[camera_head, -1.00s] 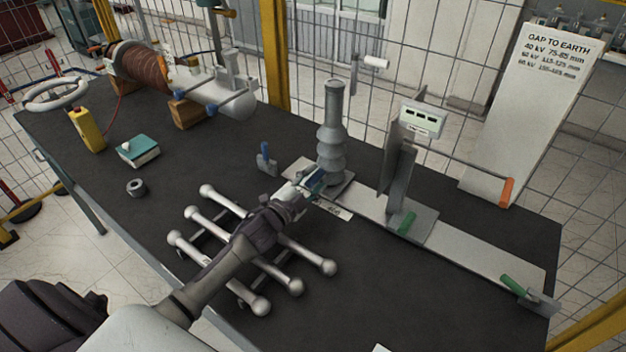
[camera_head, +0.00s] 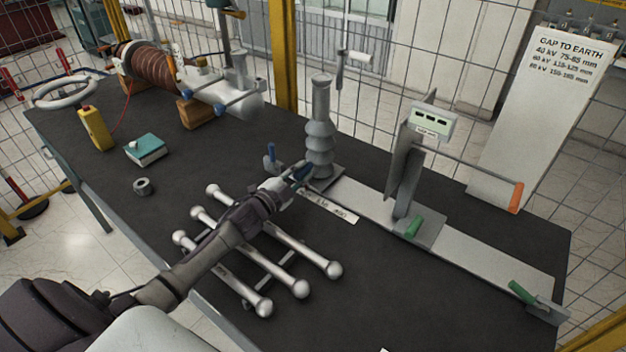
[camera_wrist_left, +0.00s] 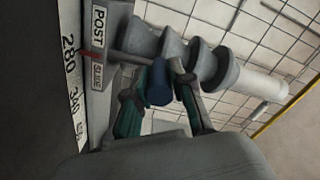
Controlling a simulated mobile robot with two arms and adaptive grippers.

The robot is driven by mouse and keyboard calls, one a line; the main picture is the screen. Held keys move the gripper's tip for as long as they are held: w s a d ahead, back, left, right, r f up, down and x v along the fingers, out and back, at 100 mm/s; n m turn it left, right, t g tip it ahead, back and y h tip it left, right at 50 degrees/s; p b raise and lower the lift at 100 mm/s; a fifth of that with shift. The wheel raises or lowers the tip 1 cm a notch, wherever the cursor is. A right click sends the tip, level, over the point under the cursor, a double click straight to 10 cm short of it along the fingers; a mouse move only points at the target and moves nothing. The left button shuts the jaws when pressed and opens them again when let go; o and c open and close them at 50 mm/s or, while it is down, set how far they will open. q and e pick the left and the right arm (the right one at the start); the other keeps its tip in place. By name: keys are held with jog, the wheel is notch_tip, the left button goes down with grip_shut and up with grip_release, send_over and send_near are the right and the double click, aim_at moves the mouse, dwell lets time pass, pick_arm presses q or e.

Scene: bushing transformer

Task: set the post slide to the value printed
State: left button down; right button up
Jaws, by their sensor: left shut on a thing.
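The post slide carries a grey ribbed post (camera_head: 320,130) standing upright on a rail (camera_head: 370,205). My left gripper (camera_head: 300,173) is at its base, shut on a blue handle (camera_wrist_left: 158,83). In the left wrist view the slide's label (camera_wrist_left: 98,50) reads POST SLIDE. A red pointer (camera_wrist_left: 90,55) on it lies close to 280 on the white scale (camera_wrist_left: 70,75); 340 is farther down. The exact reading is unclear. A white board (camera_head: 545,110) is headed GAP TO EARTH and lists kV values with mm ranges. My right gripper is not in view.
A grey upright plate (camera_head: 404,165) with a display box (camera_head: 433,122) and green handle (camera_head: 413,227) stands farther along the rail. A rod with an orange end (camera_head: 516,198) extends right. Silver ball-ended bars (camera_head: 300,288) lie below my left arm.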

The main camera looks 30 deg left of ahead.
pick_arm(q)
jog(key=c, duration=1)
grip_release()
jog(key=shift+s, duration=0.1)
jog(key=s, duration=0.4)
jog(key=s+a, duration=0.1)
jog(key=s, duration=0.6)
jog(key=shift+s+a, duration=0.35)
jog(key=shift+s, duration=0.05)
